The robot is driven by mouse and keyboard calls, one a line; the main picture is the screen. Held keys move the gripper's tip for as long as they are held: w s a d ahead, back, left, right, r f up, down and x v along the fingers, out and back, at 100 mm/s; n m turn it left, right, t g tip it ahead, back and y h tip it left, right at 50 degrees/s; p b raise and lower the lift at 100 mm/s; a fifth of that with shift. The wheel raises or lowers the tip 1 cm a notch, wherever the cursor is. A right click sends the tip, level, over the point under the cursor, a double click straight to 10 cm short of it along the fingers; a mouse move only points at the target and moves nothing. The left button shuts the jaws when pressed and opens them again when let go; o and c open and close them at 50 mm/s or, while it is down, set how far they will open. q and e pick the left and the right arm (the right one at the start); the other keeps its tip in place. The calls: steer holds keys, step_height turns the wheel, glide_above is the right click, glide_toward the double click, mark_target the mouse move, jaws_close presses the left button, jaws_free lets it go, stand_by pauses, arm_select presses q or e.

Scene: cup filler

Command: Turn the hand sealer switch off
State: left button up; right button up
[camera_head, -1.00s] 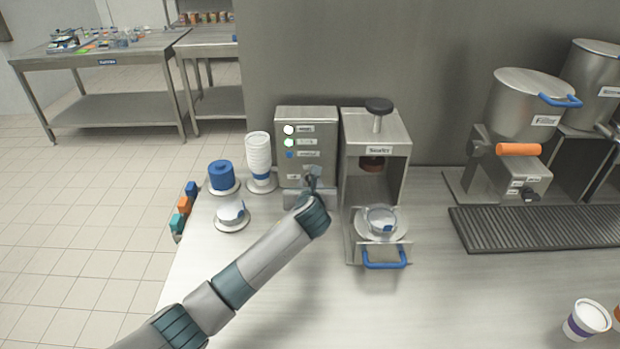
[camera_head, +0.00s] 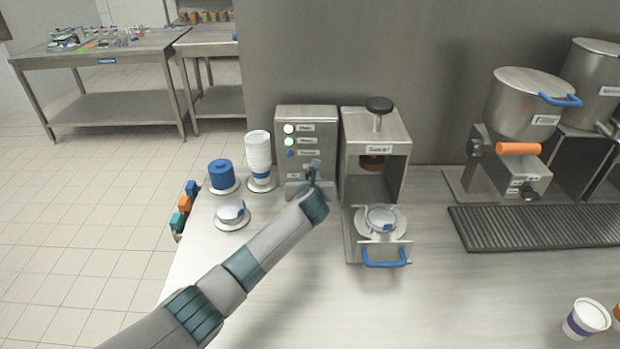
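The sealer's grey control box (camera_head: 321,133) stands against the back wall. Its front has two lights, the upper white and the lower green, and a blue round knob or light (camera_head: 290,154) below them, each beside a small label. The sealer (camera_head: 376,134) stands to its right, with a black knob on top and a drawer with a blue handle (camera_head: 384,257) pulled out in front. My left gripper (camera_head: 313,172) is at the lower front of the control box. Its fingers are small and I cannot tell their opening. The switch itself is not clearly visible there. My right gripper is not in view.
A stack of white cups (camera_head: 259,151), a blue stack (camera_head: 221,175) and a small cup (camera_head: 230,211) stand left of the box. A filler (camera_head: 522,122) and a black ridged mat (camera_head: 530,228) are at right. The front counter is mostly clear.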

arm_select(q)
jaws_close()
steer(key=shift+a+r+n+p, duration=0.2)
steer(key=shift+n+p, duration=0.2)
steer(key=shift+p, duration=0.15)
steer(key=shift+a+f+n+h+p, duration=0.15)
steer(key=shift+a+n+h+p, duration=0.05)
steer(key=shift+n+h+p, duration=0.4)
steer(key=shift+a+f+n+h, duration=0.1)
steer(key=shift+a+n+h, duration=0.05)
steer(key=shift+n+h, duration=0.35)
steer(key=shift+a+f+n+h, duration=0.15)
steer(key=shift+n+h, duration=0.25)
steer(key=shift+n, duration=0.5)
steer(key=shift+a, duration=0.1)
